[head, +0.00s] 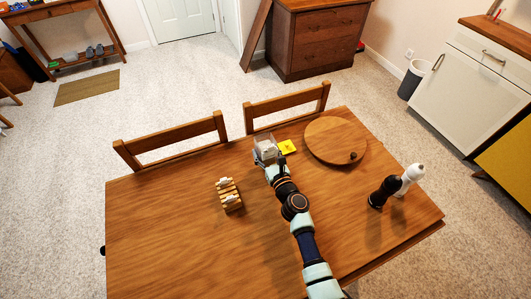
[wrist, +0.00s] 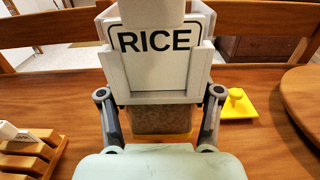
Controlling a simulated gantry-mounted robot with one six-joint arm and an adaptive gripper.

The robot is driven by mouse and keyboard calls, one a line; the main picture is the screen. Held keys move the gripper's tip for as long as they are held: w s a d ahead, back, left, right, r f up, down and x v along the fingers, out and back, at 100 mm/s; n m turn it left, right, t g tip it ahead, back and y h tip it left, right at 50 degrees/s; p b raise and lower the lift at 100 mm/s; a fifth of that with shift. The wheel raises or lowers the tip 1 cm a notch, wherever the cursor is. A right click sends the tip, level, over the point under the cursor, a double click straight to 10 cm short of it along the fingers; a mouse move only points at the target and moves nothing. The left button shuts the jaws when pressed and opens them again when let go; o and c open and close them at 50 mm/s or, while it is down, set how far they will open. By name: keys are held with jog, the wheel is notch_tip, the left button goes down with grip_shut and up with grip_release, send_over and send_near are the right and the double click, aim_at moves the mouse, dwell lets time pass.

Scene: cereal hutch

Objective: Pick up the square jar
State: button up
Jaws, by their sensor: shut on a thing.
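The square jar (wrist: 155,62) stands upright in the wrist view, with a white label reading RICE and a see-through lower part with brownish grain in it. In the head view the jar (head: 265,141) is small and pale, near the table's far edge. My gripper (wrist: 157,88) is shut on it, with one finger against its left side and one against its right; it also shows in the head view (head: 267,152). I cannot tell whether the jar's base touches the table. A yellow strip shows below it.
A yellow square piece with a knob (wrist: 238,104) lies right of the jar. A round wooden board (head: 335,139) is further right. A slotted wooden rack (head: 229,195) stands left. Black (head: 383,191) and white (head: 409,179) mills stand at the right. The table's left part is clear.

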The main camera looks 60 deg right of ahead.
notch_tip(320, 180, up, 16)
jog(key=p, duration=1.2)
jog(key=shift+p, duration=0.35)
